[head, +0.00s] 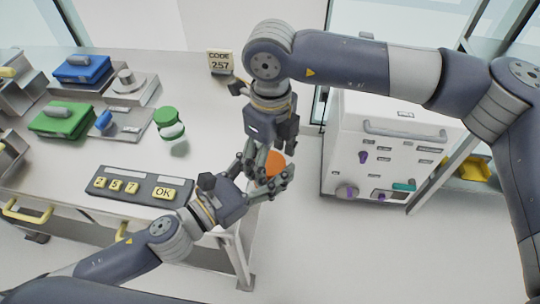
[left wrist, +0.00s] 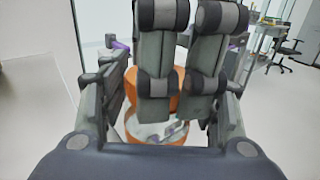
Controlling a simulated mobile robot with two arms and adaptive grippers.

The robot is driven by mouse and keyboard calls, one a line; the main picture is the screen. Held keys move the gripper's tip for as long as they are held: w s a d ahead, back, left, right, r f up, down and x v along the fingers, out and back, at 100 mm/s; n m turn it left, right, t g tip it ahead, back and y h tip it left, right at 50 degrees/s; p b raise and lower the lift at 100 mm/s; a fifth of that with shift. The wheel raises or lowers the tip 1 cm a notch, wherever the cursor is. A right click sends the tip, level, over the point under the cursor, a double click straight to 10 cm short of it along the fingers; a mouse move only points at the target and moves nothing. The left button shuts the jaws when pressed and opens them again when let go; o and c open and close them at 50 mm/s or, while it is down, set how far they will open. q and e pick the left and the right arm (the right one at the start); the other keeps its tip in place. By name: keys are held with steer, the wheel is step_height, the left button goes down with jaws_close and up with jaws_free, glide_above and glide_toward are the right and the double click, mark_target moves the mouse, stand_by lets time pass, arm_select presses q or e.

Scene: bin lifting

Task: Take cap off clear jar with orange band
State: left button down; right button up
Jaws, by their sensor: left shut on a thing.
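The clear jar with the orange band (left wrist: 150,130) is held in front of my left palm, off the bench. Its orange cap (head: 274,160) shows between the grippers in the head view, and orange also shows behind the fingers in the left wrist view (left wrist: 176,85). My left gripper (head: 270,185) is shut on the jar from the lower left. My right gripper (head: 262,158) points down from above, its fingers close beside the cap. Whether they touch or grip it is hidden. Fingers cover much of the jar.
A jar with a green cap (head: 170,124) stands on the white bench (head: 205,100). A keypad (head: 135,186), blue and green boxes and a code sign (head: 220,62) are also there. A white cabinet (head: 375,150) stands right of the grippers. Open floor lies below.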

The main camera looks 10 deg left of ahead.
steer(key=shift+r, duration=2.35)
steer(key=shift+c, duration=0.3)
step_height(320, 180, up, 3)
steer(key=m, duration=0.3)
steer(key=shift+f, duration=3.9)
steer(key=c, duration=1.1)
steer(key=shift+n, duration=1.5)
